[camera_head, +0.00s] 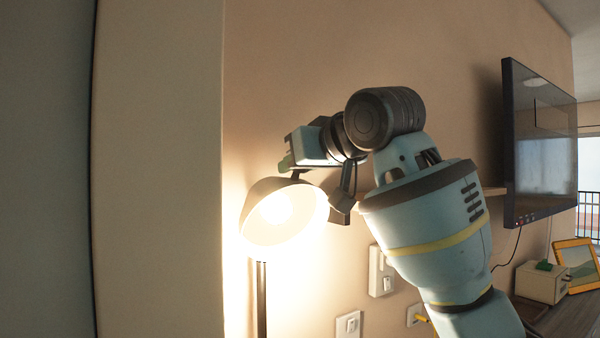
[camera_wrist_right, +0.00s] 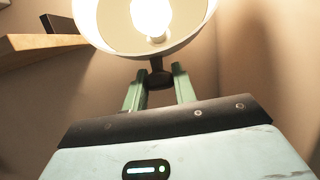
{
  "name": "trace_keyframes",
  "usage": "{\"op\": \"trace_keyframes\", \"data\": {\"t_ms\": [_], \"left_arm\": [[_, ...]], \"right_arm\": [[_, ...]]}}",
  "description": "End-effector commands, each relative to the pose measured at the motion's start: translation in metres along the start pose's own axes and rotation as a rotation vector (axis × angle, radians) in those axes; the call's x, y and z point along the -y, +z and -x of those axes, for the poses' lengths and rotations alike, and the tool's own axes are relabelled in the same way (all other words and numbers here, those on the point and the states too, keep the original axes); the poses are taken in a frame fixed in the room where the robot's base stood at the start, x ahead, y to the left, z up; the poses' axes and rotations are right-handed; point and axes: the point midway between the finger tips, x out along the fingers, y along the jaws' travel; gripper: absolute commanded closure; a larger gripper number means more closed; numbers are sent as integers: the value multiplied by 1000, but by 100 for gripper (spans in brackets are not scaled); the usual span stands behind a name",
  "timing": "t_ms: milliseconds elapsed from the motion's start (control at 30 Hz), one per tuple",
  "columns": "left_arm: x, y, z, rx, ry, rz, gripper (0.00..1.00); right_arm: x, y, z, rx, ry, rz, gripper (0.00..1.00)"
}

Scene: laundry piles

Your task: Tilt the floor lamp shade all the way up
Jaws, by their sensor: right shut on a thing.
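The floor lamp shade (camera_head: 268,225) is lit and tilted, its bright open side facing toward me in the head view. Its black pole (camera_head: 262,300) runs down below it. In the right wrist view the shade (camera_wrist_right: 190,38) with its glowing bulb (camera_wrist_right: 154,15) fills the top middle. My right gripper (camera_head: 287,165) is at the top of the shade in the head view. Its green fingers (camera_wrist_right: 158,78) are shut on a small dark part (camera_wrist_right: 160,78) at the shade's edge; the exact contact is partly hidden. My left gripper is not in view.
A wall-mounted screen (camera_head: 540,150) is at the right. A wooden shelf (camera_wrist_right: 45,48) shows in the right wrist view. Wall switches (camera_head: 380,272) sit below my right arm. A wall edge (camera_head: 160,170) stands close at the left. A box (camera_head: 541,283) and picture frame (camera_head: 577,262) are at lower right.

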Motion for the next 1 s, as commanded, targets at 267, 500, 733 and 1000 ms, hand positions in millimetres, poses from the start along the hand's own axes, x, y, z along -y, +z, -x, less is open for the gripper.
{"op": "trace_keyframes", "data": {"t_ms": [267,500,733,1000], "left_arm": [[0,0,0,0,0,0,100],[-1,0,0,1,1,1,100],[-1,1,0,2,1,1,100],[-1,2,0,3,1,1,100]], "right_arm": [[0,-4,1,-10,1,0,100],[0,-5,2,-11,3,0,64],[0,-3,1,-5,2,0,53],[-1,-2,9,-4,2,0,53]]}}
